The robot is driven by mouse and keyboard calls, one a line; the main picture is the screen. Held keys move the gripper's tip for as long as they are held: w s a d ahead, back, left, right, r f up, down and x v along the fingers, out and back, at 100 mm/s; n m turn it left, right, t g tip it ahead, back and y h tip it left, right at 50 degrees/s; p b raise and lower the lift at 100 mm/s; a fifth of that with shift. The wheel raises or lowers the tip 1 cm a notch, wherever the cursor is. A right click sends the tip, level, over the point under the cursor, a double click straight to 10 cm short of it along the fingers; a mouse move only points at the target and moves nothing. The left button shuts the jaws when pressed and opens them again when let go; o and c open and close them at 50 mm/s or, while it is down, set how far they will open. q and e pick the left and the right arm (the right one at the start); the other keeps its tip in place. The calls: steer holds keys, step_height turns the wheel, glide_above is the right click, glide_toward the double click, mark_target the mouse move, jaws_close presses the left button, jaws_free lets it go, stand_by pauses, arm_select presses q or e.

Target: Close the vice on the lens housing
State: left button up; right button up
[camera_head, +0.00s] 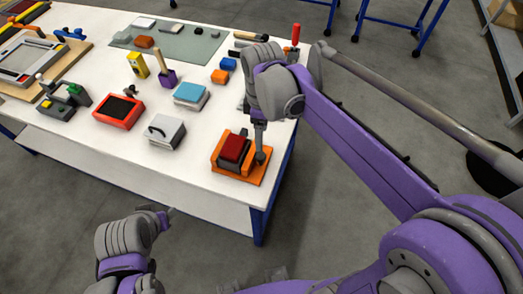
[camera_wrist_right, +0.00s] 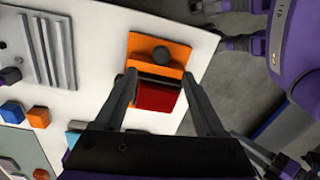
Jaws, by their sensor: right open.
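The vice stands on an orange base (camera_head: 227,170) at the near right corner of the white table. A dark red block (camera_head: 234,148), which seems to be the lens housing, sits between its dark jaws. Whether the jaws touch it cannot be told. In the right wrist view the orange base (camera_wrist_right: 145,42), a round dark knob (camera_wrist_right: 161,53) and the red block (camera_wrist_right: 158,97) show.
A grey-white box (camera_head: 166,131), a red tray (camera_head: 119,111) and a blue-topped box (camera_head: 190,93) stand left of the vice. Blue and orange blocks (camera_head: 220,76) lie behind it. The table's front right corner is close by. The floor in front is clear.

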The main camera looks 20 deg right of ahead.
mark_target(261, 155)
steer(key=f, duration=0.9)
steer(key=shift+s+a+f, duration=0.2)
steer(key=shift+s, duration=0.1)
steer(key=shift+c, duration=0.2)
jaws_close()
